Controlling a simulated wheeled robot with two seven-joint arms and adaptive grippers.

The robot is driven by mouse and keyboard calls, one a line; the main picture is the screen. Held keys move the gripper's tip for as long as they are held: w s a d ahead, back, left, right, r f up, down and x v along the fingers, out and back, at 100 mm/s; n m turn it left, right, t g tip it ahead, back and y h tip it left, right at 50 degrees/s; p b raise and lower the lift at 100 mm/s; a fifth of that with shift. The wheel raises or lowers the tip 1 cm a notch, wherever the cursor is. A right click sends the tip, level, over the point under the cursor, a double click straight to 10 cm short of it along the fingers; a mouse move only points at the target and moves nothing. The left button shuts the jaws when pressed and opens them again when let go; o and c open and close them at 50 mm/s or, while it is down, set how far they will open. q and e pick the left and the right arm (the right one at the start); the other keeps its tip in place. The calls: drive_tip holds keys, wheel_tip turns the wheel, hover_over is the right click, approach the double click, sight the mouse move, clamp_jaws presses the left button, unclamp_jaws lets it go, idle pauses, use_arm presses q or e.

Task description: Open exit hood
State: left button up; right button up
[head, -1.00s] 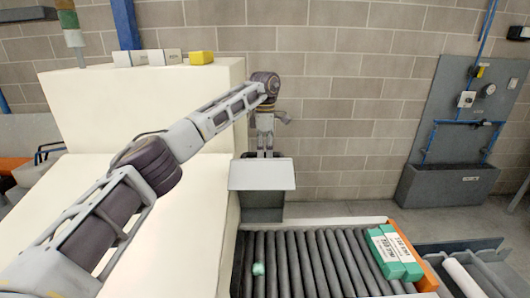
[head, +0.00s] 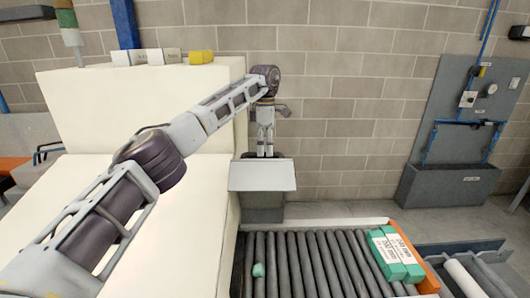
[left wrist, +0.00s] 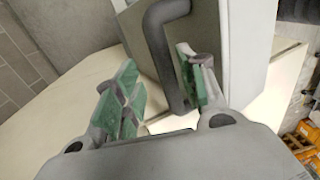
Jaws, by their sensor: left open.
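The exit hood (head: 262,175) is a pale grey panel above the far end of the roller conveyor, beside the cream machine housing. My left gripper (head: 265,152) points down just above and behind the hood's top edge. In the left wrist view my left gripper (left wrist: 155,70) is open, with green finger pads. A dark bar handle (left wrist: 160,45) on the hood passes between the two fingers. I cannot tell whether either pad touches it. The hood's white side (left wrist: 232,45) shows behind the right finger. My right gripper is not in view.
The roller conveyor (head: 318,265) carries green boxes (head: 395,255) at its right and a small green item (head: 258,270) at its left. A cream housing (head: 150,110) stands on the left. A block wall is behind, with a grey sink unit (head: 445,185) at right.

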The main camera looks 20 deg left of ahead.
use_arm(q)
drive_tip(key=shift+w+r, duration=0.15)
drive_tip(key=shift+r, duration=2.3)
drive_tip(key=shift+f, duration=0.1)
